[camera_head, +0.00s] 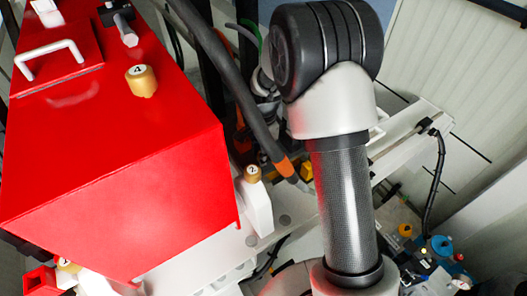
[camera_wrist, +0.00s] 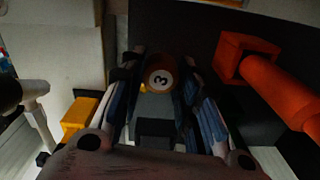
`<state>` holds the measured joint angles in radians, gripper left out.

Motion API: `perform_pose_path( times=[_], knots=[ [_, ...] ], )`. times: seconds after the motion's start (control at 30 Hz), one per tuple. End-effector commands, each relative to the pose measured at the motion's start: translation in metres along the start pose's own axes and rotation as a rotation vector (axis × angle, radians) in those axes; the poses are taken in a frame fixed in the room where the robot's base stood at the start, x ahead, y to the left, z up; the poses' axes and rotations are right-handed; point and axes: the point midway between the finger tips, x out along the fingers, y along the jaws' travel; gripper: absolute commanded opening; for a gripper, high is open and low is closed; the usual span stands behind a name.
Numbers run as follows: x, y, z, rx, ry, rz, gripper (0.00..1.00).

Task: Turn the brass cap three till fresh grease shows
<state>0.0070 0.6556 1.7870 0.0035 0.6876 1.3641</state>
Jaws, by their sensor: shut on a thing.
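The brass cap three (camera_wrist: 160,79) shows in the wrist view as a round cap with a white disc and a black 3. My gripper (camera_wrist: 160,76) has one finger on each side of it and is shut on it. The cap's sides are dark and partly covered by the fingers. I see no fresh grease around it. In the head view my arm stands in front, and neither cap three nor my gripper can be made out there.
Cap four (camera_head: 142,81) sits on the red housing (camera_head: 115,170) and cap two (camera_head: 253,174) on a white post beside it. A dark hose (camera_head: 230,75) runs down close to my arm. In the wrist view an orange-red cylindrical part (camera_wrist: 280,90) lies close on the right.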

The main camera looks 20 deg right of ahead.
Motion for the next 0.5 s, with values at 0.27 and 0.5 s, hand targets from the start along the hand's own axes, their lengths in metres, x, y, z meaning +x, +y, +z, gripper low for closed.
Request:
perform_pose_path(
  times=[0.27,0.5],
  knots=[
    [-0.0006,-0.0004,-0.0001,0.066,0.001,-0.002,0.06],
    [-0.0006,-0.0004,-0.0001,0.076,0.001,-0.002,0.06]
  ],
)
